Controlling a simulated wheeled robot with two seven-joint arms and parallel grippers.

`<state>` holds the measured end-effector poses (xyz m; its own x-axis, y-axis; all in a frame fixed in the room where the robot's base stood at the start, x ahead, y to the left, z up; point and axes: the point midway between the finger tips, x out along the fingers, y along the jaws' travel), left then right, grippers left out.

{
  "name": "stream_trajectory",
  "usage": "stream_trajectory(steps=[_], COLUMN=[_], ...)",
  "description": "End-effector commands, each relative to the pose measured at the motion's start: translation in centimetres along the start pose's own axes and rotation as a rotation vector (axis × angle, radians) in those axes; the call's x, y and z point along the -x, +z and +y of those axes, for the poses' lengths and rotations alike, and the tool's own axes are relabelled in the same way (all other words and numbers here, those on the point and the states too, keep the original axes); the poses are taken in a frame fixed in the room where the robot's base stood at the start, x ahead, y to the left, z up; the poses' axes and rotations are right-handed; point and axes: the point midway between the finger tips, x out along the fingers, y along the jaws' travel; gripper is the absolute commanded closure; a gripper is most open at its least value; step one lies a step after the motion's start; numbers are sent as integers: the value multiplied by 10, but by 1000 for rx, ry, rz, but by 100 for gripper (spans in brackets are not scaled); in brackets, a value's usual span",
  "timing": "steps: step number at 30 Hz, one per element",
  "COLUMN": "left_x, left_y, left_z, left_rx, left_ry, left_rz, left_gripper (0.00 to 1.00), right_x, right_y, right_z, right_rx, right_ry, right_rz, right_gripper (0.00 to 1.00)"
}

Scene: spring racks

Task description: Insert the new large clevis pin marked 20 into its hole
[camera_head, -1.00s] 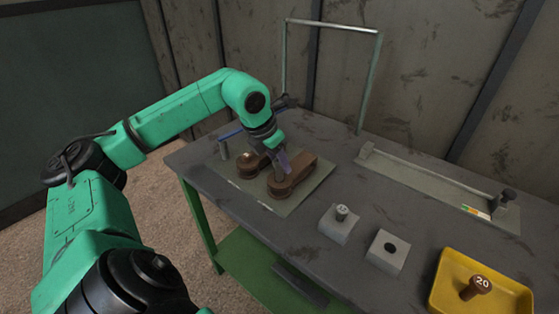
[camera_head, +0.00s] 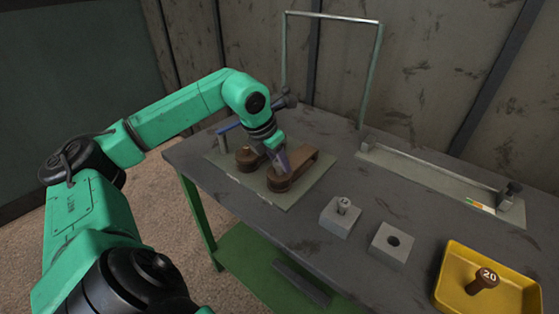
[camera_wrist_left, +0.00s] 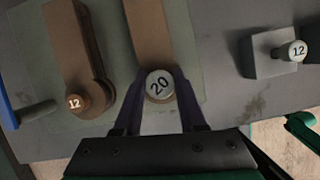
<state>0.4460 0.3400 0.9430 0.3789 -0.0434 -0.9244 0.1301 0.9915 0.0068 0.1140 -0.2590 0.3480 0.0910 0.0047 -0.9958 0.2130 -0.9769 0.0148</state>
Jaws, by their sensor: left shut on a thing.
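In the left wrist view, the large clevis pin marked 20 (camera_wrist_left: 158,85) shows its pale round head between the fingertips of my left gripper (camera_wrist_left: 165,105). My gripper is shut on it, over the near end of the right brown link (camera_wrist_left: 150,35). In the head view, my left gripper (camera_head: 280,163) is at the rounded end of that link (camera_head: 305,164). The pin's shank is hidden, so I cannot tell how deep it sits in the hole. The left brown link (camera_wrist_left: 70,40) carries a pin marked 12 (camera_wrist_left: 75,102). My right gripper is not in view.
A grey block (camera_head: 333,225) holds a pin marked 12 (camera_wrist_left: 298,51). A second grey block (camera_head: 386,254) has an empty hole. A yellow tray (camera_head: 450,290) holds a brown pin marked 20 (camera_head: 484,280).

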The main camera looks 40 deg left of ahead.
Motion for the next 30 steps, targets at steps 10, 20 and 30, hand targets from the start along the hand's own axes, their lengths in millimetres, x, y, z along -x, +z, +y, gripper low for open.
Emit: stream_trajectory(steps=[10, 20, 30], left_x=[-8, -8, 60], left_y=[-3, -4, -3], left_z=[0, -1, 1], left_rx=[0, -1, 0], left_ry=[0, -1, 4], left_rz=[-1, 2, -5], left_gripper=[56, 25, 25], right_x=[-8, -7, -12], right_y=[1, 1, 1], right_z=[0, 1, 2], right_rx=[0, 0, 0], right_ry=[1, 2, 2], right_rz=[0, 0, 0], right_gripper=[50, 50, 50])
